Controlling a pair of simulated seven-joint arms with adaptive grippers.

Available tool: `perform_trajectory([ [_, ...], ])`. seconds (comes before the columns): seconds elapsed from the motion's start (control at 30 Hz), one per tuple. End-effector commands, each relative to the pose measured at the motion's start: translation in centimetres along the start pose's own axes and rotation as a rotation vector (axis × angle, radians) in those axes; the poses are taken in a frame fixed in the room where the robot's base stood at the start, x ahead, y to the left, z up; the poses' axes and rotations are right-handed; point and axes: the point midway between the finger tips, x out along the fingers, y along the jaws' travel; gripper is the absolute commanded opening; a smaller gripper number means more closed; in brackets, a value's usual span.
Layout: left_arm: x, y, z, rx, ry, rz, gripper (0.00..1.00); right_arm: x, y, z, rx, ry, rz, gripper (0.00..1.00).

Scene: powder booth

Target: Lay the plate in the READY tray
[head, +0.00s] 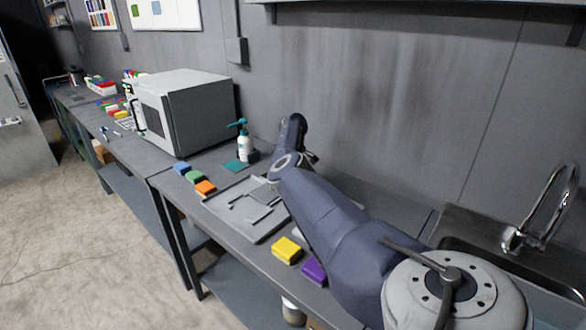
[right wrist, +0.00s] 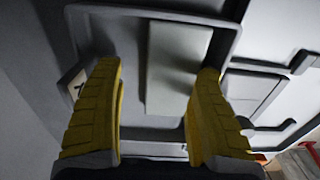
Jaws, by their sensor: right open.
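A flat pale grey plate (right wrist: 180,50) lies in a rimmed grey recess in the right wrist view. Flat grey pieces (head: 260,213) lie in that tray. No READY lettering is legible. My left gripper is out of view.
Blue, green and orange blocks (head: 205,187) stand left of the tray; yellow (head: 286,249) and purple (head: 314,272) blocks are in front, near the bench edge. A pump bottle (head: 244,148) and a grey box-shaped appliance (head: 190,110) stand behind. A sink tap (head: 540,215) is at right.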

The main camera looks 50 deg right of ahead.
Motion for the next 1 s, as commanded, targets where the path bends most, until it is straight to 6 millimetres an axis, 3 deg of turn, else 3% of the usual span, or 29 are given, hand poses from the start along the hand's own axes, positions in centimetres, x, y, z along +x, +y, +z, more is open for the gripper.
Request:
perform_trajectory([
  [0.1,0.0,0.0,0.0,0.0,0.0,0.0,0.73,0.6,-0.6,-0.1,-0.007,-0.006,-0.008,0.73],
  [0.27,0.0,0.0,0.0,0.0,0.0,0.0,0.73,-0.1,-0.6,-0.2,-0.006,-0.005,-0.009,0.73],
  [0.73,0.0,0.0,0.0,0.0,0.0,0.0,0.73,-8.1,-0.1,-0.1,0.0,0.001,-0.003,0.73],
  [1.0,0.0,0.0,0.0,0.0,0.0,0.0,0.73,-11.1,-0.1,-0.1,0.0,0.0,-0.002,0.73],
])
